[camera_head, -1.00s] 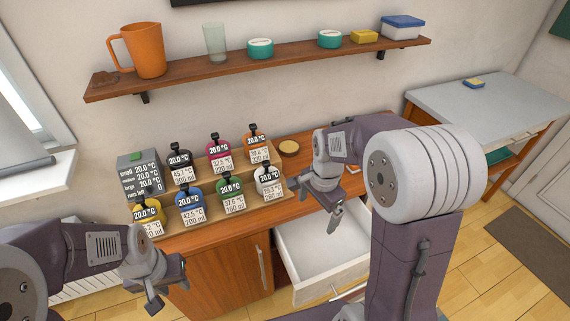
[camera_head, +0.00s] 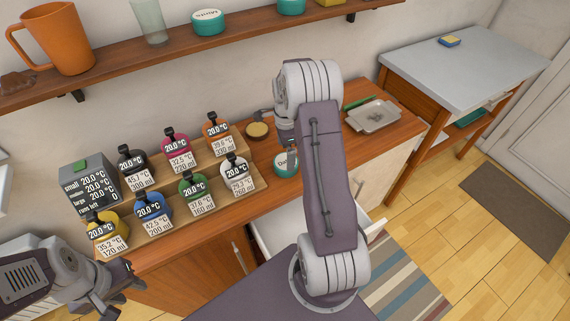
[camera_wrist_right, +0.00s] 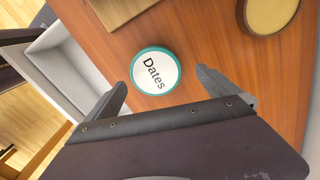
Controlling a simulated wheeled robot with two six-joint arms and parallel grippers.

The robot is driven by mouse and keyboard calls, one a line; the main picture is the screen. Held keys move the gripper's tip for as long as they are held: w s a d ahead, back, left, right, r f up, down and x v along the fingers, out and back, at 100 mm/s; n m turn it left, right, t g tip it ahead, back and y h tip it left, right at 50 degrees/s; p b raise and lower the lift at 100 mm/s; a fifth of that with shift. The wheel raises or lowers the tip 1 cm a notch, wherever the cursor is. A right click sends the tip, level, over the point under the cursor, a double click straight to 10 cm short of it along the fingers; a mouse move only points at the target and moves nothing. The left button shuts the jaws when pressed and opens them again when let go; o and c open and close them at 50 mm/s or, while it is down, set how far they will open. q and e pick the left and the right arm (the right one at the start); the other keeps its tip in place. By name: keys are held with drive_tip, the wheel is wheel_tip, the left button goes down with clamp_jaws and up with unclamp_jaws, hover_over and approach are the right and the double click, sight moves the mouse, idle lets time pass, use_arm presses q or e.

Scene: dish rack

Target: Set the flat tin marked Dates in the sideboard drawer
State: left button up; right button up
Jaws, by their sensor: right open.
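The flat Dates tin (camera_head: 283,168), teal with a white lid, sits on the wooden sideboard top beside my right arm. In the right wrist view the tin (camera_wrist_right: 155,72) lies flat, its label readable, just beyond my open right gripper (camera_wrist_right: 161,78). The fingers point at it from either side and nothing is held. My left gripper (camera_head: 120,293) is open and empty at lower left.
A wooden stand (camera_head: 245,179) with several coloured bottles is left of the tin. A round tan-topped item (camera_head: 257,130) lies behind the tin. A grey tray (camera_head: 372,116) sits to the right. A shelf (camera_head: 190,45) with a mug and tins runs above.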

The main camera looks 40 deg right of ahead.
drive_tip(key=shift+s+f, duration=0.2)
drive_tip(key=f, duration=0.4)
drive_tip(key=shift+s+a, duration=0.2)
drive_tip(key=shift+s, duration=0.05)
drive_tip(key=shift+w+d+f, duration=0.1)
drive_tip(key=shift+w+f, duration=0.05)
drive_tip(key=shift+f, duration=0.1)
drive_tip(key=shift+r, duration=0.1)
drive_tip(key=c, duration=1.7)
wheel_tip(320, 180, up, 4)
drive_tip(key=shift+r, duration=0.2)
use_arm(q)
drive_tip(key=shift+s+a+f, duration=0.1)
drive_tip(key=shift+s+f, duration=0.05)
drive_tip(key=shift+s, duration=0.1)
use_arm(e)
drive_tip(key=s+d+r, duration=0.1)
drive_tip(key=s+r, duration=0.1)
drive_tip(key=s, duration=0.1)
drive_tip(key=s+d+r, duration=0.1)
drive_tip(key=s+r, duration=0.1)
drive_tip(key=s, duration=0.2)
drive_tip(key=s+d+r, duration=0.2)
drive_tip(key=s, duration=0.2)
drive_tip(key=shift+r, duration=0.3)
